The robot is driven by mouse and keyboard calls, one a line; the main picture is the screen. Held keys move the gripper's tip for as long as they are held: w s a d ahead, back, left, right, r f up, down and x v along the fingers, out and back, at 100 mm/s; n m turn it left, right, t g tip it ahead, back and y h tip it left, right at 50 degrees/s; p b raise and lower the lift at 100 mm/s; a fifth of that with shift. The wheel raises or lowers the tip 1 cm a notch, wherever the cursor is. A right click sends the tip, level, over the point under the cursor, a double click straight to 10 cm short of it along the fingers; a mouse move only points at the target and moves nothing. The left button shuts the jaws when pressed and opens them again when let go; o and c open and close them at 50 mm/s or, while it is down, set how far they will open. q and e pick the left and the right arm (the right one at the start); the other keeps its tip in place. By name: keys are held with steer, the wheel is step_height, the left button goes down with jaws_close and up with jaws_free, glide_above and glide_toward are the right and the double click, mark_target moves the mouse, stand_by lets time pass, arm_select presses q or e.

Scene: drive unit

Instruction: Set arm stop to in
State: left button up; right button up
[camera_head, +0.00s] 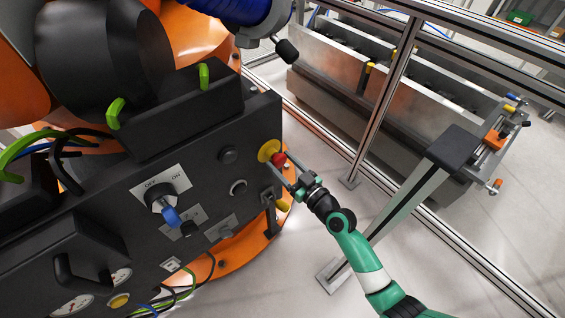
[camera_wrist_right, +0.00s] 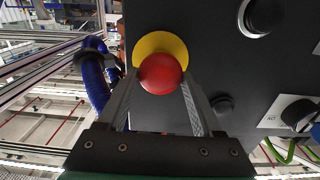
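The arm stop appears to be the red mushroom button (camera_head: 278,159) on a yellow round collar (camera_head: 267,149), at the right end of the dark control panel (camera_head: 115,190). In the right wrist view, the red button (camera_wrist_right: 161,74) sits in front of the yellow collar (camera_wrist_right: 160,45). My right gripper (camera_head: 282,166) is open, with one finger on each side of the button. Its fingers also show in the right wrist view (camera_wrist_right: 160,85), with their tips close to the button's sides. I cannot tell whether they touch it. My left gripper is out of view.
The panel carries an OFF/ON switch with a blue handle (camera_head: 170,216), black knobs (camera_head: 228,155) and gauges. Green clips (camera_head: 204,77) stick up above it. A metal fence post (camera_head: 383,105) and a grey stand (camera_head: 425,190) stand at the right. Floor between them is clear.

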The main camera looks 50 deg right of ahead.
jaws_close()
steer(key=shift+w+f+b, duration=0.1)
steer(key=shift+w+b, duration=0.45)
steer(key=shift+w, duration=0.1)
steer(key=shift+d, duration=0.1)
steer(key=shift+o, duration=0.6)
jaws_free()
steer(key=o, duration=0.4)
steer(key=shift+w, duration=0.2)
steer(key=shift+s, duration=0.1)
